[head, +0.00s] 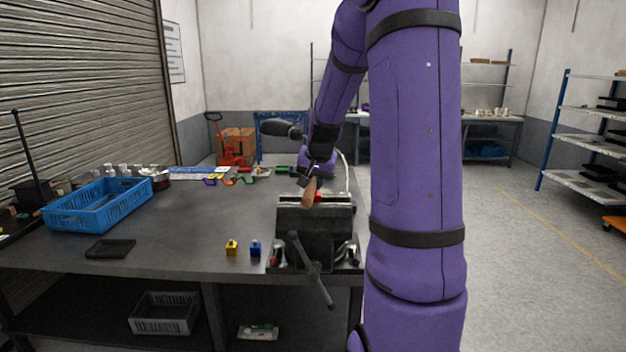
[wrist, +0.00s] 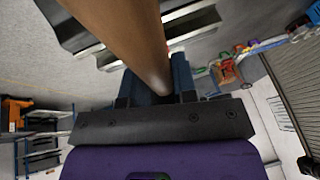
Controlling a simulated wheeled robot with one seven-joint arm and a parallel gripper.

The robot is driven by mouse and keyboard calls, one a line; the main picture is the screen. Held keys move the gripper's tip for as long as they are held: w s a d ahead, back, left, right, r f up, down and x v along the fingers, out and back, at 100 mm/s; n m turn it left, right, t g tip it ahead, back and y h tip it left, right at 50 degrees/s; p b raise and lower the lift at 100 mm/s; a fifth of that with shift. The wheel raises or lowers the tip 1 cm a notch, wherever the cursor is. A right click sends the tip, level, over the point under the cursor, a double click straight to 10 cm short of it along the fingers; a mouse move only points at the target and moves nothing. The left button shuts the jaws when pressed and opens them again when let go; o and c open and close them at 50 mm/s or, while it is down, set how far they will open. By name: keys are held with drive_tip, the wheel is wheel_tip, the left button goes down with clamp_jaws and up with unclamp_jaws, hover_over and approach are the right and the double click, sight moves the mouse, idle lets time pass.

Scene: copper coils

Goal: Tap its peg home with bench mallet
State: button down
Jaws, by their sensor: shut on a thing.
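My gripper (head: 317,172) is over the bench vise (head: 330,219) and shut on a brown wooden handle (head: 309,193), which I take to be the bench mallet's. The handle slants downward above the vise jaws in the head view. In the wrist view the handle (wrist: 125,38) runs from between the fingers (wrist: 158,88) up and left, very close to the camera. I cannot make out the mallet head. A small red piece (head: 319,196) shows at the vise jaws, partly hidden behind the handle. I cannot make out its peg.
A yellow block (head: 232,248) and a blue block (head: 255,249) stand left of the vise. A blue crate (head: 100,205) and a dark mat (head: 110,249) are farther left. Several coloured parts (head: 232,181) lie at the back. The middle of the bench (head: 190,225) is clear.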

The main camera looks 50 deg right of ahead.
drive_tip(key=shift+r, duration=1.6)
drive_tip(key=shift+f, duration=2.3)
drive_tip(key=shift+r, duration=1.8)
wheel_tip(320, 180, down, 4)
drive_tip(key=shift+f, duration=0.25)
drive_tip(key=shift+r, duration=4.05)
